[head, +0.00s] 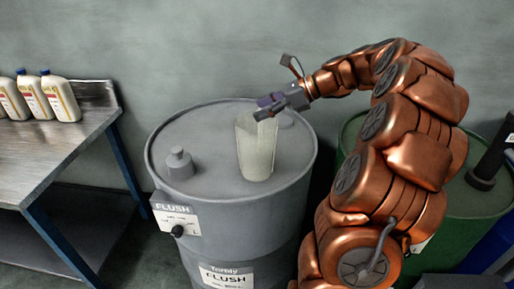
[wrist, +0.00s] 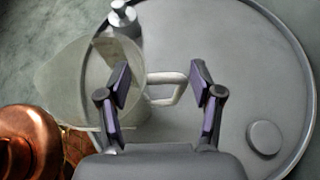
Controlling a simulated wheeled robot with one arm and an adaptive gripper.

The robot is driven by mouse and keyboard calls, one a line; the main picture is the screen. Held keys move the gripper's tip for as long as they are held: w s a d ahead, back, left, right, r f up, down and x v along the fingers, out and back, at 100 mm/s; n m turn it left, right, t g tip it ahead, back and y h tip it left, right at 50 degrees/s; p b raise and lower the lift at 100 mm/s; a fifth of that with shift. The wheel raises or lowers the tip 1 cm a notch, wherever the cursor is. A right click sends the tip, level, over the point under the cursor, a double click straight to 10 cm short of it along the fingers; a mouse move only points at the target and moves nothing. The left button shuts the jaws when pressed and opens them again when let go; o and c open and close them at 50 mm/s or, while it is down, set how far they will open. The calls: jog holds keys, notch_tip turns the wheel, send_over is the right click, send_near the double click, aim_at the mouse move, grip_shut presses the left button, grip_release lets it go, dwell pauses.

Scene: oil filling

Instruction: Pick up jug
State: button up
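The jug (head: 257,150) is tall, translucent and pale, and stands upright on top of a grey drum (head: 208,135). In the wrist view the jug (wrist: 85,75) is on the left, seen from above, with its light handle (wrist: 168,88) pointing right. My gripper (head: 268,106) is at the top of the jug in the head view. In the wrist view my gripper (wrist: 162,98) is open, with one finger pad on each side of the handle. The handle lies in the gap, and I see clear space between it and the right pad.
The grey drum carries a small capped fitting (head: 180,163) on its left and a round cap (wrist: 264,138). A green drum (head: 480,195) stands at right behind my arm. A metal table (head: 50,150) at left holds several white bottles (head: 60,97).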

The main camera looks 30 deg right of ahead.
grip_shut()
dwell(0.3)
dwell(0.6)
